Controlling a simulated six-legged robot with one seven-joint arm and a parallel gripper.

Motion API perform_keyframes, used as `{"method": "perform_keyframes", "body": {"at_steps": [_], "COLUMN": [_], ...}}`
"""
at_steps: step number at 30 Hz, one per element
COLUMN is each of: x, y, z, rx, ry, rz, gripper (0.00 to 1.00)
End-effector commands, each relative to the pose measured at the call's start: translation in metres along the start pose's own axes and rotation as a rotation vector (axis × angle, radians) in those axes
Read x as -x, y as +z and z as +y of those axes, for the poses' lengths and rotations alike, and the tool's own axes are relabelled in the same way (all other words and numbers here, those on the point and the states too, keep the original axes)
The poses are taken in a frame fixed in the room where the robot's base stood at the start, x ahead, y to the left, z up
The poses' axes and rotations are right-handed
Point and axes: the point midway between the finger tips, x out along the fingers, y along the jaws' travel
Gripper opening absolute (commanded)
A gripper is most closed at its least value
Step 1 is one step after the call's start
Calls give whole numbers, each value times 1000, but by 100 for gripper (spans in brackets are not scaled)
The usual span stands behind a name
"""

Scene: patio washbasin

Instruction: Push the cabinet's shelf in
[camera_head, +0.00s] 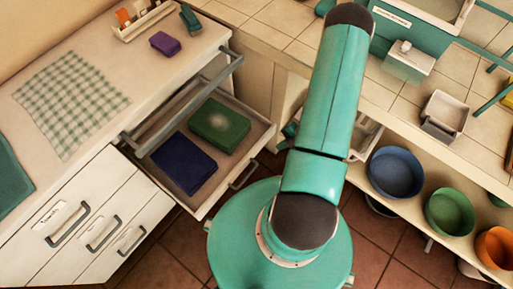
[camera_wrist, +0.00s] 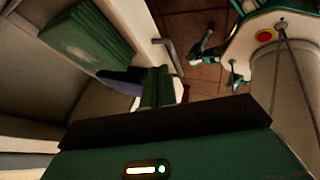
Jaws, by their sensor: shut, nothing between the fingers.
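The cabinet's shelf (camera_head: 207,206) is a pale pull-out tray, standing well out from the cabinet (camera_head: 90,215) in the head view. A green folded item (camera_head: 219,124) and a dark blue one (camera_head: 184,163) lie in it. In the wrist view the shelf's front panel (camera_wrist: 146,30) with a grey bar handle (camera_wrist: 165,45) shows at upper middle, beside the green item (camera_wrist: 88,38) and the partly hidden blue one (camera_wrist: 122,80). My gripper (camera_wrist: 158,85) is shut and empty, close to the shelf's front panel; I cannot tell whether they touch.
A checked cloth (camera_head: 70,103), a purple block (camera_head: 165,43) and a caddy (camera_head: 143,20) lie on the cabinet top. At right, blue (camera_head: 396,173), green (camera_head: 449,211) and orange (camera_head: 496,247) bowls stand on a low shelf under the tiled counter (camera_head: 400,90). Tiled floor (camera_head: 185,250) is open before the cabinet.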

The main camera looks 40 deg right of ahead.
Motion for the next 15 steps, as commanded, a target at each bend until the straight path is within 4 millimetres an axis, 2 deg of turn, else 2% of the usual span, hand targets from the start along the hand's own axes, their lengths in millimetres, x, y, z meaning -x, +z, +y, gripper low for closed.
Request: {"method": "perform_keyframes", "body": {"at_steps": [3, 8, 15], "x": [-5, -20, -65], "y": [2, 2, 1], "z": [-11, -12, -12], "rx": [-56, -53, -52], "ry": [4, 3, 3], "rz": [-3, 0, 1], "gripper": [0, 0, 0]}}
